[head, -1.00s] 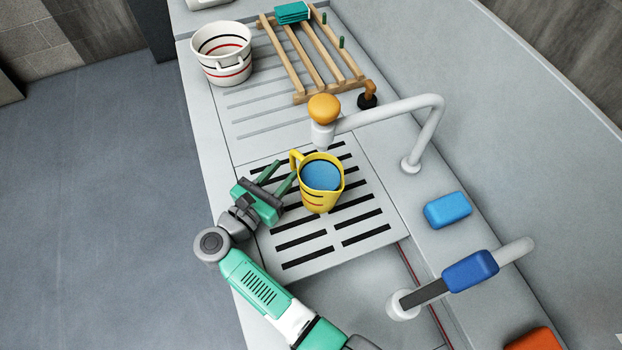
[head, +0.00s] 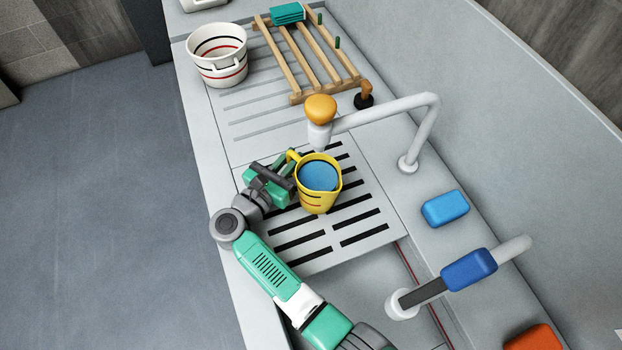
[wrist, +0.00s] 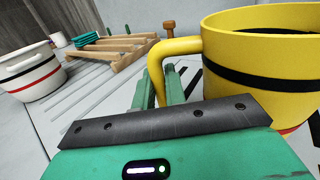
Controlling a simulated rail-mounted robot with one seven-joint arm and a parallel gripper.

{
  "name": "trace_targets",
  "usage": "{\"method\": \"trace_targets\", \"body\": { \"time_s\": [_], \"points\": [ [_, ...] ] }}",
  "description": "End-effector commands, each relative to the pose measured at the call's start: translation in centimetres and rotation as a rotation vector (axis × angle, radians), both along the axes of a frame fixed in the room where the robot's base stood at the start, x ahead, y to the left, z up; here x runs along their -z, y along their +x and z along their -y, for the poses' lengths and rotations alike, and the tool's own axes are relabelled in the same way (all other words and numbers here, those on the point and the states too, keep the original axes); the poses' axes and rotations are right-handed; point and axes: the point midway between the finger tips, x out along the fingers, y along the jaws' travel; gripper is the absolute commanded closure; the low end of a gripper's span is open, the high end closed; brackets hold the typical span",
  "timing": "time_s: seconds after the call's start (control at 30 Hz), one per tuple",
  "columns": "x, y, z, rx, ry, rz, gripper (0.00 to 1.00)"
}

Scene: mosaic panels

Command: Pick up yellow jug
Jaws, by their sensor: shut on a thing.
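The yellow jug (head: 318,194) stands upright on the slotted drain grate (head: 362,235), under the faucet spout. It has dark bands and blue liquid inside. Its handle (wrist: 184,48) points toward my gripper. My gripper (head: 282,170) is at the handle, to the left of the jug. In the wrist view the green fingers (wrist: 160,88) are on either side of the handle's lower part, shut on it. The jug body (wrist: 266,65) fills the right of the wrist view. The fingertips are partly hidden by the handle.
A white faucet (head: 432,120) with an orange knob (head: 320,108) arches close above the jug. A white striped bucket (head: 217,68) and a wooden rack (head: 296,62) stand at the back. A blue block (head: 445,208) lies on the right ledge. An open basin lies in front.

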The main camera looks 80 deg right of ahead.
Motion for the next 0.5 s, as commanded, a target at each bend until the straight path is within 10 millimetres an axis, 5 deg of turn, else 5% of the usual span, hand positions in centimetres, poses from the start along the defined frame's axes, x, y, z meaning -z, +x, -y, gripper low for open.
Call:
{"method": "trace_targets", "body": {
  "time_s": [0.27,0.5],
  "points": [
    [-0.3,0.0,0.0,0.000,-0.001,0.001,1.00],
    [-2.7,0.1,-0.1,-0.001,-0.003,0.002,1.00]
  ]
}}
